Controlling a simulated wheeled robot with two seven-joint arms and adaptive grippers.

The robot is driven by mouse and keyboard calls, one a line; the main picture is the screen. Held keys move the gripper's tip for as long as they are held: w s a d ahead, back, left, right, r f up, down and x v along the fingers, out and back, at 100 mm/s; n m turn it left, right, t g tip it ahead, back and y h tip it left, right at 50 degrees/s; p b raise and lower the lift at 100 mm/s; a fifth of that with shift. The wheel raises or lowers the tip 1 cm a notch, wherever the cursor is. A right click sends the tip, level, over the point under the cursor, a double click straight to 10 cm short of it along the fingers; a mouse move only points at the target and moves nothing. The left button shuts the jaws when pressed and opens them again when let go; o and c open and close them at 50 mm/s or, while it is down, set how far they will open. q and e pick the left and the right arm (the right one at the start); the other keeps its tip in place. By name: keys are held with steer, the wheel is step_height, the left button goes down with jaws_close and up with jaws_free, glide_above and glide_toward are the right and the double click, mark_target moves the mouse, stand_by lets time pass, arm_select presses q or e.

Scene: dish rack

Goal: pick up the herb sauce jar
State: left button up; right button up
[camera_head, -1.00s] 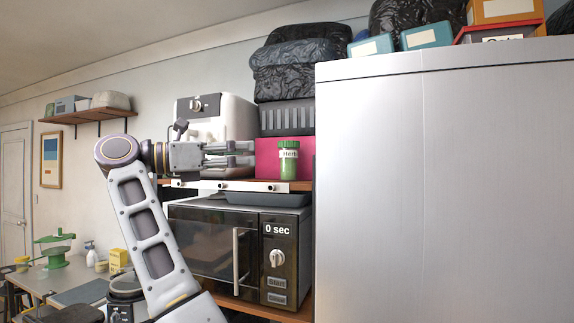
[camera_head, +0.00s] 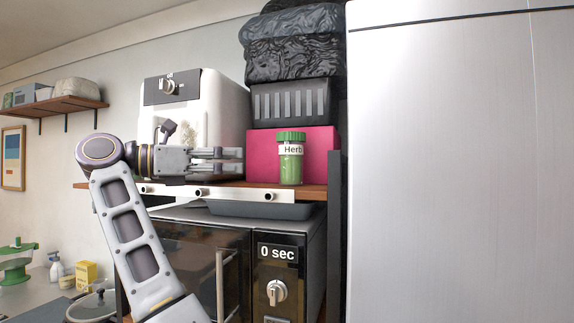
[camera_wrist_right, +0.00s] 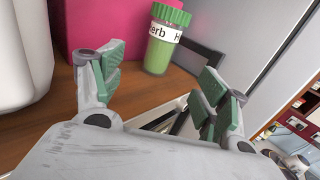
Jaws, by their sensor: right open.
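The herb sauce jar (camera_head: 291,165) is green with a green lid and a white "Herb" label. It stands upright on the wooden shelf (camera_head: 314,191), in front of a pink box. My right gripper (camera_head: 240,160) is to the left of the jar in the head view, level with it and apart from it. In the right wrist view the jar (camera_wrist_right: 160,50) stands beyond the fingertips, roughly between the two green-padded fingers of my right gripper (camera_wrist_right: 160,82). The fingers are spread and hold nothing. My left gripper is not in view.
The pink box (camera_head: 325,150) stands behind the jar under a dark crate (camera_head: 290,103). A white appliance (camera_head: 215,110) is behind my gripper. A microwave (camera_head: 200,260) is below the shelf. A tall grey cabinet (camera_head: 450,170) stands at the right.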

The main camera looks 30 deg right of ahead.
mark_target(281, 159)
steer(key=shift+w+d, duration=0.3)
steer(key=shift+d, duration=0.35)
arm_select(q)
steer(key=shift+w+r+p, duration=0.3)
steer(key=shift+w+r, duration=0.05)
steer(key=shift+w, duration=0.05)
arm_select(e)
steer(key=shift+s+d+r, duration=0.1)
steer(key=shift+s+d, duration=0.05)
steer(key=shift+d, duration=1.1)
steer(key=shift+s+d+f, duration=0.1)
steer(key=shift+s+d, duration=0.1)
steer(key=shift+d, duration=1.05)
steer(key=shift+s+d+r, duration=0.1)
steer(key=shift+s+d, duration=0.05)
steer(key=shift+d, duration=1.1)
steer(key=shift+s+d+r+p, duration=0.15)
steer(key=shift+d+p, duration=0.1)
steer(key=shift+d, duration=0.45)
steer(key=shift+s+d+f+p, duration=0.1)
steer(key=shift+s+d+p, duration=0.1)
steer(key=shift+d, duration=0.45)
steer(key=shift+s+d+r+p, duration=0.1)
steer(key=shift+d+p, duration=0.15)
steer(key=shift+d, duration=1)
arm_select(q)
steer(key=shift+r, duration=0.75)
